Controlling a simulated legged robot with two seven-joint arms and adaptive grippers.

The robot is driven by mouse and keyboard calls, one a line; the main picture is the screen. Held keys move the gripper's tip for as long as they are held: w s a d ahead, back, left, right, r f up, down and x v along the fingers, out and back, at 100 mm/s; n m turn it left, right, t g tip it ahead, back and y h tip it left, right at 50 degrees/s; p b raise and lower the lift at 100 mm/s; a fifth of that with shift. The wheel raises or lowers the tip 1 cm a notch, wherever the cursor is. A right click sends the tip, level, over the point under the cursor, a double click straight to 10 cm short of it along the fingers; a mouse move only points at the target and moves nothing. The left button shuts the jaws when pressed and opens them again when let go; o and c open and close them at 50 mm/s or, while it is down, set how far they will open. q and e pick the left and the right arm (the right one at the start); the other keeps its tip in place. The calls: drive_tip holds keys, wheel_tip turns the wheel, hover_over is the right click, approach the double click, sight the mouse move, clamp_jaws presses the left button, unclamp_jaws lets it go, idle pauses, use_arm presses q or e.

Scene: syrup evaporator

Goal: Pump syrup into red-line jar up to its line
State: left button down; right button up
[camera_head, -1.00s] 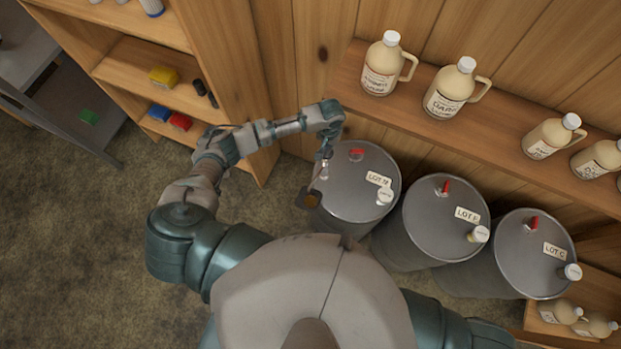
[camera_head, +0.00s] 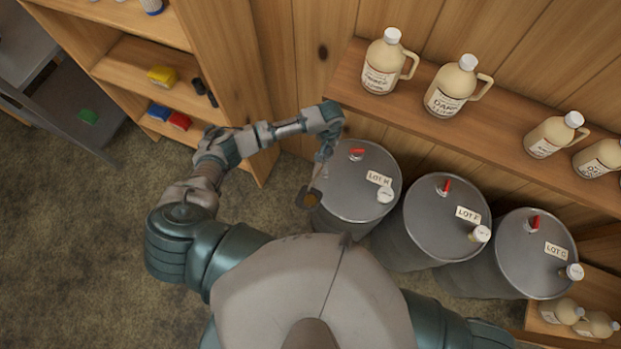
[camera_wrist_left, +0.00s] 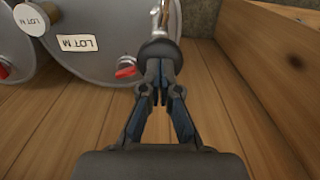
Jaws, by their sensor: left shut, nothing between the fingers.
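My left gripper (camera_head: 322,168) is over the left edge of the grey drum labelled LOT M (camera_head: 355,205). In the left wrist view its fingers (camera_wrist_left: 158,72) are shut with nothing between them. Their tips are at a dark round knob-like part (camera_wrist_left: 158,50) on a grey upright, which looks like a pump; I cannot tell whether they touch it. In the head view a small dark part with a brown round face (camera_head: 309,198) is just below the gripper, at the drum's edge. I cannot make out a jar with a red line. My right gripper is out of view.
Drums LOT F (camera_head: 445,228) and LOT C (camera_head: 525,262) stand to the right. A wall shelf (camera_head: 490,135) above holds several syrup jugs (camera_head: 450,90). A wooden shelf unit (camera_head: 265,130) stands close on the left. The carpet (camera_head: 80,240) at lower left is clear.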

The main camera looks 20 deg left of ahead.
use_arm(q)
drive_tip(key=shift+f+b, duration=0.65)
drive_tip(key=shift+f, duration=1)
drive_tip(key=shift+r, duration=0.1)
wheel_tip(320, 180, up, 2)
drive_tip(key=shift+r+p, duration=0.25)
drive_tip(key=shift+p, duration=0.95)
drive_tip(key=shift+r, duration=1.3)
drive_tip(key=shift+f, duration=0.1)
